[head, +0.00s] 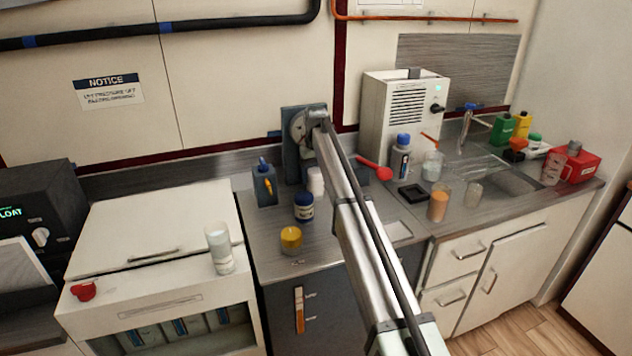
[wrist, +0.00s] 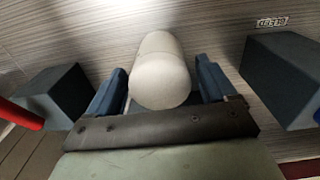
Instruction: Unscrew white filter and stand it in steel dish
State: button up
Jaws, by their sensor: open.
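In the wrist view the white filter (wrist: 160,68) is a smooth, round-ended white cylinder in front of a brushed-metal surface. My gripper (wrist: 160,88) is open, with one blue finger on each side of the filter. A gap shows at the left finger; contact at the right finger is unclear. In the head view a white cylinder (head: 316,182), apparently the filter, stands partly behind my arm. The end of my arm is beside it, and the fingertips are hard to make out there. I cannot pick out the steel dish with certainty.
Dark blue-grey blocks flank my gripper on the left (wrist: 55,95) and right (wrist: 282,78).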

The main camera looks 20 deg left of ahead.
jog(key=m, duration=0.4)
jog(key=shift+m, duration=0.4)
jog(key=m, duration=0.7)
jog(key=shift+m, duration=0.4)
jog(key=m, duration=0.3)
jog(key=shift+m, duration=0.4)
jog(key=shift+c, duration=0.3)
